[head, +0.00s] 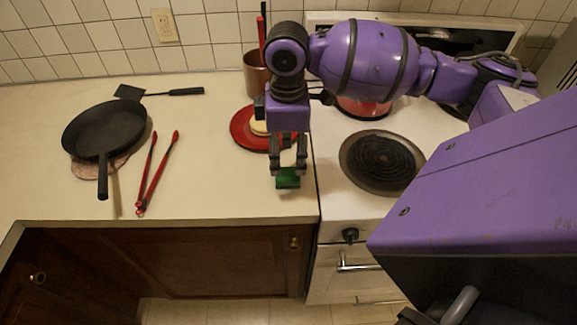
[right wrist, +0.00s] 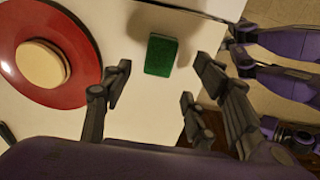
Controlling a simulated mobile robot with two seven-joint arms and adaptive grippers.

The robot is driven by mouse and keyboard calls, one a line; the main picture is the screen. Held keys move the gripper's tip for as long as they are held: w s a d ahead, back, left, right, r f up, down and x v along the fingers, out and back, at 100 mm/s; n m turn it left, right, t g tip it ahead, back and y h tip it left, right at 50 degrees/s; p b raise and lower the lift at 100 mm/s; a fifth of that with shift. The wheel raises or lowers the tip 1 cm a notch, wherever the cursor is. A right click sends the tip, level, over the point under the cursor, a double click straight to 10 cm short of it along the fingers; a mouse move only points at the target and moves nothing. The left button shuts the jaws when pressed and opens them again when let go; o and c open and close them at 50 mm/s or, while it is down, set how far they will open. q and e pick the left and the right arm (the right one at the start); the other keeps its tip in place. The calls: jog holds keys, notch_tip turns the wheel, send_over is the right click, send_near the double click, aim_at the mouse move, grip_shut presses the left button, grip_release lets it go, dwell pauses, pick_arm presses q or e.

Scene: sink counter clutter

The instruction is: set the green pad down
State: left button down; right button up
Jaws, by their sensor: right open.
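The green pad (head: 288,178) lies on the counter near its front right corner, close to the stove. It also shows in the right wrist view (right wrist: 161,55), lying flat and apart from the fingers. My right gripper (head: 288,168) points down just above the pad. Its fingers are spread and hold nothing, and they show in the right wrist view (right wrist: 158,84) too. My left gripper is not in view.
A red plate (head: 240,134) with round pale items stands behind the pad. The stove burner (head: 382,160) is to the right. A black pan (head: 104,128), red tongs (head: 160,170) and a black spatula (head: 170,93) lie left. Counter between tongs and pad is clear.

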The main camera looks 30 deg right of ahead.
aim_at(288, 173)
notch_tip(288, 173, up, 5)
jog(key=shift+f, duration=0.2)
dwell(0.5)
jog(key=shift+f, duration=0.1)
